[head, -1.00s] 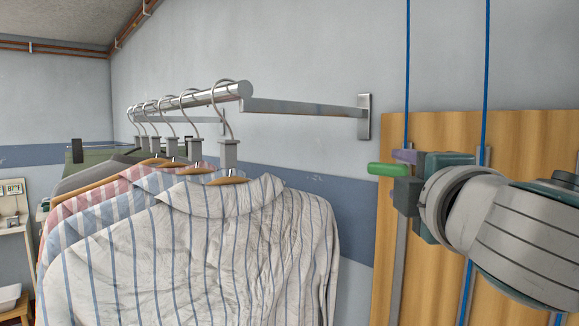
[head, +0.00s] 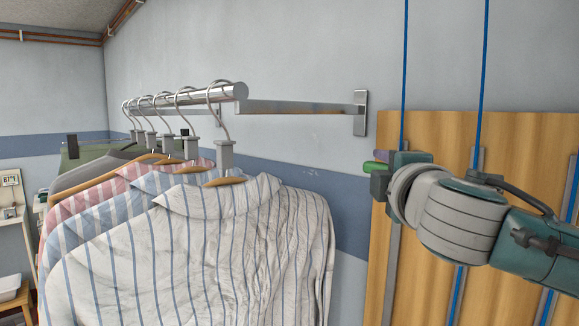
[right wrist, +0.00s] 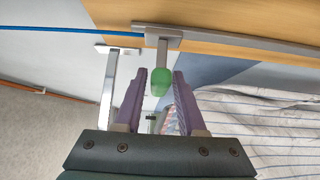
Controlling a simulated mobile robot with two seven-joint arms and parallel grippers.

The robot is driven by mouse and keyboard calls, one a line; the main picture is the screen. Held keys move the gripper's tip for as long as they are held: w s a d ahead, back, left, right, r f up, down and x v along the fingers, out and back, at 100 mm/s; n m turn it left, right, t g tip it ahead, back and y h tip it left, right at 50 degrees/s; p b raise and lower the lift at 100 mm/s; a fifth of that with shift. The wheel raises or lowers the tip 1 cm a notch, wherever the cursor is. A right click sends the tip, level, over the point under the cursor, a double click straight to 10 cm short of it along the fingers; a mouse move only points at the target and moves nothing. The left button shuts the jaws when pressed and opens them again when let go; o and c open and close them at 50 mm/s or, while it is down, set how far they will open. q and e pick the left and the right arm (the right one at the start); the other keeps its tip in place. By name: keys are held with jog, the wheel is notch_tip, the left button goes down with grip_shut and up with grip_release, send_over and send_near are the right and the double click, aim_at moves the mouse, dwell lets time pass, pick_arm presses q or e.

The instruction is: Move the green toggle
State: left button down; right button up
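The green toggle (head: 375,167) shows in the head view at the left edge of the wooden panel, partly hidden by my right gripper (head: 381,160). In the right wrist view, the green toggle (right wrist: 162,78) sits on a grey stem that comes from the panel side. My right gripper (right wrist: 160,73) has its two purple fingers apart, one on each side of the toggle. A gap shows between the toggle and each finger, so the gripper looks open and not clamped on it. My left gripper is in neither view.
A metal rail (head: 190,97) with several shirts on hangers stands left of the toggle, the striped shirt (head: 230,240) nearest. A wall bracket (head: 360,112) is above. The wooden panel (head: 420,290) with vertical blue lines is behind my right arm.

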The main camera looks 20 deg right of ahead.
grip_shut()
dwell(1.1)
